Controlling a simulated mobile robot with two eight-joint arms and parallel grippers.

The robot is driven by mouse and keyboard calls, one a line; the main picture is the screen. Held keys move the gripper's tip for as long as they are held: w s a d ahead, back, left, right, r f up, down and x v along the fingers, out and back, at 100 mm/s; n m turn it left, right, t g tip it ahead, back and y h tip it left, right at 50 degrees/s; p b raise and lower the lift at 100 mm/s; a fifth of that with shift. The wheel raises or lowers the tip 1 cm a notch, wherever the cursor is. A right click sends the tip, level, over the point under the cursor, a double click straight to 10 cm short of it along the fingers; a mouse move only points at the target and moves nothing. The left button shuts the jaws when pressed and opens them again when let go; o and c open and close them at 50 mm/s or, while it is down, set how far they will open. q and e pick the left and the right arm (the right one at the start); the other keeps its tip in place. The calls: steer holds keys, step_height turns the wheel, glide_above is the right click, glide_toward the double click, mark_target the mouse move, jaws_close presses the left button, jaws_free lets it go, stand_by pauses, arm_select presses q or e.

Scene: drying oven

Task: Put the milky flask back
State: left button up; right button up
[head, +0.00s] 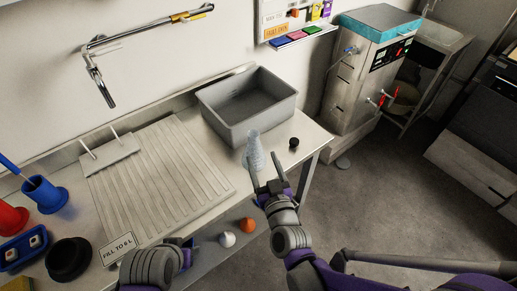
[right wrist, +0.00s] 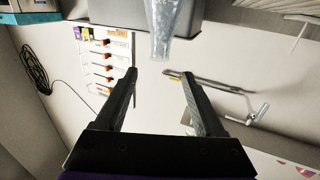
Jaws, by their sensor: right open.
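A pale bluish, translucent flask (head: 254,148) is in front of the grey basin, near the front edge of the bench. It looks upright, narrower at the top. My right gripper (head: 263,164) is open and empty, close to the flask on its near side. In the right wrist view, which is upside down, the flask (right wrist: 162,28) is at the top middle, beyond the open fingertips (right wrist: 158,73) and not between them. Its lower part is cut off there. My left arm shows at the bottom of the head view, but its fingers cannot be made out.
The grey basin (head: 236,128) stands right behind the flask. A black ball-like object (head: 294,143) is to its right. A ribbed draining board (head: 165,180) lies left. Blue (head: 45,196) and red (head: 12,219) holders stand far left. An oven-like cabinet (head: 362,80) is at the back right.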

steer(key=s+d+f+m+g+h, duration=0.1)
steer(key=s+d+f+g, duration=0.2)
steer(key=s+d+g, duration=0.1)
steer(key=s+d+f+m+g+h, duration=0.1)
steer(key=s+d+g, duration=0.3)
steer(key=s, duration=0.5)
steer(key=s+d+f+g+h, duration=0.2)
steer(key=s+d+f+g, duration=0.2)
steer(key=s+d, duration=0.3)
steer(key=shift+s+f+m, duration=0.25)
steer(key=shift+f+m, duration=0.05)
steer(key=shift+m, duration=0.1)
